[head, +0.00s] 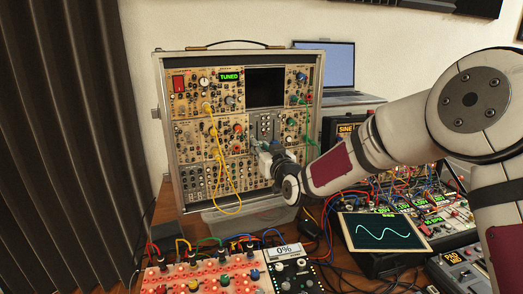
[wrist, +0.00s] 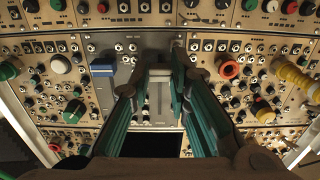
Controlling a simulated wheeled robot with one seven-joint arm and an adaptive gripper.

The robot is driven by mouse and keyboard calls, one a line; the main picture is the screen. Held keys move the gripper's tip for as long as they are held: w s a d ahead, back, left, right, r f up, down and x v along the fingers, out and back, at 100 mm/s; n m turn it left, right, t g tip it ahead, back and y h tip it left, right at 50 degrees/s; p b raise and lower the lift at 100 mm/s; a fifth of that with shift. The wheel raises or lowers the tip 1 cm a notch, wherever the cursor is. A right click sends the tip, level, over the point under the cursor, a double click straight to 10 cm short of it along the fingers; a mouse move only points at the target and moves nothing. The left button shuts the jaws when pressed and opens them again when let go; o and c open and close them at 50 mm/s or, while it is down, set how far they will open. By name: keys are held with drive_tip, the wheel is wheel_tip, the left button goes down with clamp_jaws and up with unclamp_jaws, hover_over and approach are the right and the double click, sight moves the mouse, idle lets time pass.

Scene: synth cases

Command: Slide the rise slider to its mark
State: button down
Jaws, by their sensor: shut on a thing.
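A grey slider panel (head: 267,124) sits right of centre in the upright synth case; it also shows in the wrist view (wrist: 128,50). My gripper (wrist: 163,72) is at this panel, its teal fingers shut on a pale grey slider cap (wrist: 160,82), which I take to be the rise slider. The fingers hide part of the cap and its track. A blue slider cap (wrist: 102,68) stands to the left in the wrist view, apart from the fingers. In the head view my gripper (head: 260,147) covers the panel's lower part. I cannot make out the mark or lettering.
A yellow cable (head: 218,160) hangs left of my gripper. Knobs surround the panel, including a red one (wrist: 229,69) close to the right finger in the wrist view. A display reading 0% (head: 284,250) and a wave screen (head: 383,232) stand in front, among loose cables.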

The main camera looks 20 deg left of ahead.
sight(257, 123)
wheel_tip(257, 123, up, 6)
drive_tip(key=shift+r, duration=0.25)
drive_tip(key=c, duration=1.5)
unclamp_jaws()
drive_tip(key=v, duration=1.2)
